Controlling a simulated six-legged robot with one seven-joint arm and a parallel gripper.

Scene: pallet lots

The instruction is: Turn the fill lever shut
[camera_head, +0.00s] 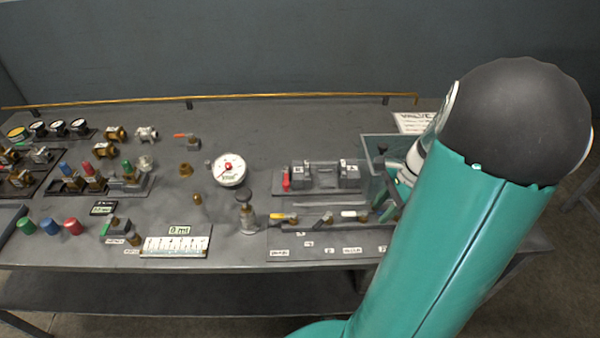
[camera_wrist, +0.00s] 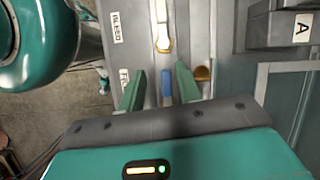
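A blue lever handle (camera_wrist: 167,86) shows in the wrist view beside a partly hidden label (camera_wrist: 124,79) that seems to begin with "FI". My gripper (camera_wrist: 160,70) is open, its two green fingers on either side of the blue handle. The handle looks apart from both fingers, though its depth between them is hard to judge. A brass piece (camera_wrist: 203,74) shows just right of the right finger.
A white-handled lever (camera_wrist: 163,42) by the "BLEED" label (camera_wrist: 118,27) lies just beyond the fingers. A grey block marked A (camera_wrist: 295,27) stands at right. In the head view, yellow (camera_head: 283,217) and white (camera_head: 353,214) levers line the panel, with a gauge (camera_head: 229,169) behind.

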